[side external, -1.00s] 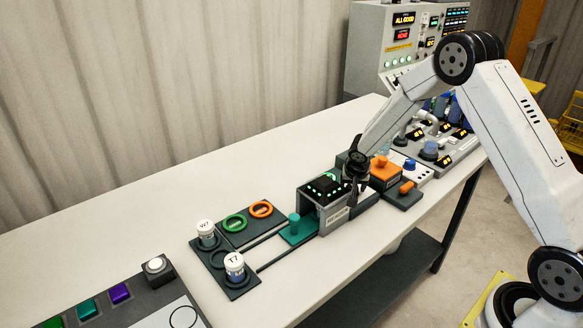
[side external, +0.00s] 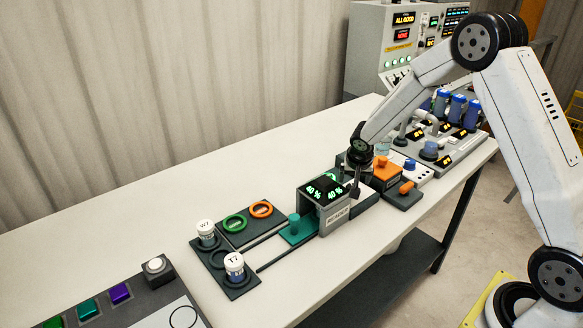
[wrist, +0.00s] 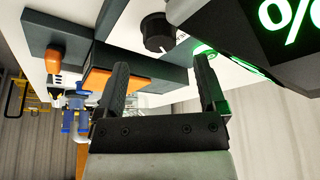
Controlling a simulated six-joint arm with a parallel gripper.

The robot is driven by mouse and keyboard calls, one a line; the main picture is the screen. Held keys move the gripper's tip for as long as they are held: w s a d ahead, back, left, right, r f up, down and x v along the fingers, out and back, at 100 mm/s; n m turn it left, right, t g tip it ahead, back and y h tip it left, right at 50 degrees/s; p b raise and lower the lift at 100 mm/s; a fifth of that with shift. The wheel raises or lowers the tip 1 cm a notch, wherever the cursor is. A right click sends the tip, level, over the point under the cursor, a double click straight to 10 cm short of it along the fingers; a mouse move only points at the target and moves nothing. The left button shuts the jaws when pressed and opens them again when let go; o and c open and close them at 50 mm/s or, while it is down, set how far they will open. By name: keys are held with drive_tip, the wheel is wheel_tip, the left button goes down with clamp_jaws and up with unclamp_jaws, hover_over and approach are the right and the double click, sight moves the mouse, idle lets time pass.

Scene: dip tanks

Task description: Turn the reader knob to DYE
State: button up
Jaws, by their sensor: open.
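The reader (side external: 338,222) is a grey box with a black top display (side external: 325,188) that shows green "40 %" readings. In the wrist view part of the reader (wrist: 235,40) fills the upper right, with a large green "%". The black knob (wrist: 157,33) has a white pointer mark and sits on a pale surface beside the reader. Its label is not readable. My gripper (wrist: 160,68) is open and empty, its fingers pointing toward the knob with the knob apart from them. In the side view my gripper (side external: 355,186) is just right of the reader and hides the knob.
An orange-topped block (side external: 385,168) and a dark block with an orange handle (side external: 405,188) stand close right of my gripper. A teal slide with a peg (side external: 296,228) is at the reader's left. White-capped vials (side external: 234,262) stand farther left. The back of the table is clear.

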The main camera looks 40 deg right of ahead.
drive_tip(key=shift+v, duration=1.65)
drive_tip(key=shift+d, duration=0.1)
drive_tip(key=n, duration=0.2)
drive_tip(key=d+n+g, duration=0.1)
drive_tip(key=n, duration=0.1)
drive_tip(key=w+d+n, duration=0.1)
drive_tip(key=n, duration=0.1)
drive_tip(key=shift+g+y, duration=0.4)
drive_tip(key=n, duration=0.2)
drive_tip(key=n+y, duration=0.1)
drive_tip(key=shift+w+n+g, duration=0.25)
drive_tip(key=shift+n+g, duration=0.05)
drive_tip(key=shift+g, duration=0.1)
drive_tip(key=shift+w+r+n+y, duration=0.15)
drive_tip(key=shift+n+y, duration=0.1)
drive_tip(key=shift+n, duration=0.35)
drive_tip(key=shift+w+f+n+y, duration=0.1)
drive_tip(key=shift+n+y, duration=0.15)
drive_tip(key=shift+n, duration=0.35)
